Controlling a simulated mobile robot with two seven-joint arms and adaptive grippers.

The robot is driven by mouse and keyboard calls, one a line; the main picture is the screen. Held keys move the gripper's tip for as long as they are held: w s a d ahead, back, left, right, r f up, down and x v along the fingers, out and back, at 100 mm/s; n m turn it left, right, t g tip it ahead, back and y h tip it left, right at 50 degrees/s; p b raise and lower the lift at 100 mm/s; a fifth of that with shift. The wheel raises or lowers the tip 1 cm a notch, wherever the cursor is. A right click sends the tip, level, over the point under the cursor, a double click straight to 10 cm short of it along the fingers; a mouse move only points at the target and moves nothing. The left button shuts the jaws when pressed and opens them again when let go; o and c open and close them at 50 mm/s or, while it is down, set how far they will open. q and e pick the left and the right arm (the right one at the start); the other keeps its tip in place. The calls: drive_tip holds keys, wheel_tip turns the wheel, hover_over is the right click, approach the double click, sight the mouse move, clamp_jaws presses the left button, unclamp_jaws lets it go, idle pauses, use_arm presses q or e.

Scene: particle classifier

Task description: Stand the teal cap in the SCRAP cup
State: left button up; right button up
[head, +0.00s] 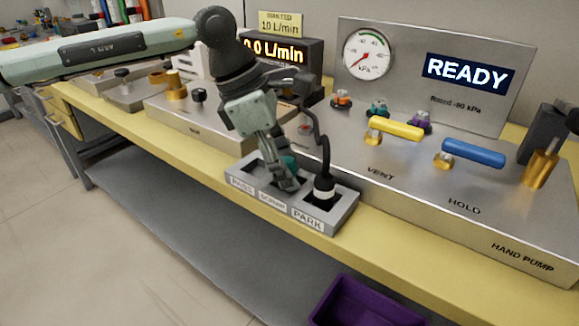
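My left gripper (281,181) reaches down from above to the middle cup of a grey three-cup block (343,214). That cup is the SCRAP cup (272,201), behind its small white label. A teal piece (290,161), which looks like the teal cap, shows beside the fingers at this cup. The fingers hide most of it, so I cannot tell whether they grip it, or whether it stands in the cup. My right gripper is not in view.
A black plug (324,188) with a cable stands in the PARK cup. Orange, teal and purple fittings (377,108) sit on the steel panel, near yellow (395,128) and blue (473,153) handles. A gauge (368,54) and READY display (468,73) stand behind. A purple bin (365,305) is below.

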use_arm(q)
drive_tip(key=v, duration=0.2)
drive_tip(key=shift+w+a+r, duration=0.1)
drive_tip(key=shift+a+r, duration=0.1)
drive_tip(key=shift+r, duration=0.05)
drive_tip(key=v, duration=1)
drive_tip(key=shift+r, duration=0.2)
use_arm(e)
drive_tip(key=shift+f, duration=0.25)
use_arm(q)
drive_tip(key=shift+d, duration=0.1)
